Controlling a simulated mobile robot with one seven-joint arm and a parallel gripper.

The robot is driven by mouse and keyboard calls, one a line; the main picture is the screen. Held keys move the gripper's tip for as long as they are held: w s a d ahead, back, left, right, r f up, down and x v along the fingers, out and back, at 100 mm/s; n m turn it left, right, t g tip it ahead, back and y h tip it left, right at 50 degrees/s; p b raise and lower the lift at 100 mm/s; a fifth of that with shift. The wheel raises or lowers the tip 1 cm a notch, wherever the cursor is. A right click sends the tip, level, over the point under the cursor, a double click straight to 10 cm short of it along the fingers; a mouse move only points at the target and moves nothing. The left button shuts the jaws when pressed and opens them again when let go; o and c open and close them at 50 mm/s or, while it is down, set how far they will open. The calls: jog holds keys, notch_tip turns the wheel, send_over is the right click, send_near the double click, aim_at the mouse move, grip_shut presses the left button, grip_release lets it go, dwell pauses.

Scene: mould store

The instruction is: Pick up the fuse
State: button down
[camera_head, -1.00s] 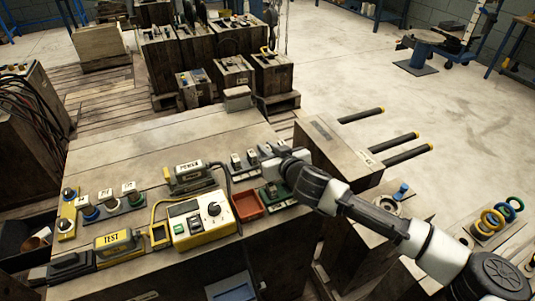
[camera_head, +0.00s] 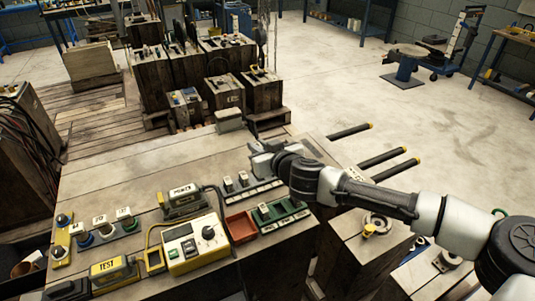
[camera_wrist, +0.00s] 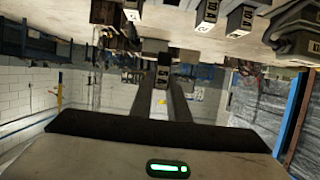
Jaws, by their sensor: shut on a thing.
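My gripper (camera_head: 262,150) is above the far right end of the grey fuse rack (camera_head: 262,192) on the bench. In the wrist view my gripper's two dark fingers (camera_wrist: 163,92) are shut on a small dark fuse (camera_wrist: 163,75) with a pale numbered label. The held fuse hangs clear of the bench. In the head view the gripper and wrist hide most of it. Two other fuses (camera_head: 229,183) (camera_head: 243,179) stand upright in the grey rack. Another fuse (camera_head: 264,211) stands in the green rack (camera_head: 290,211) in front.
A red tray (camera_head: 240,227) sits left of the green rack. A yellow tester (camera_head: 190,242), the TEST block (camera_head: 112,270) and a row of coloured knobs (camera_head: 103,229) fill the bench's left front. A grey box (camera_head: 229,119) stands at the back edge. The bench's back left is bare.

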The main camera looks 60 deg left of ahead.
jog(key=shift+w+r, duration=0.1)
jog(key=shift+r, duration=0.3)
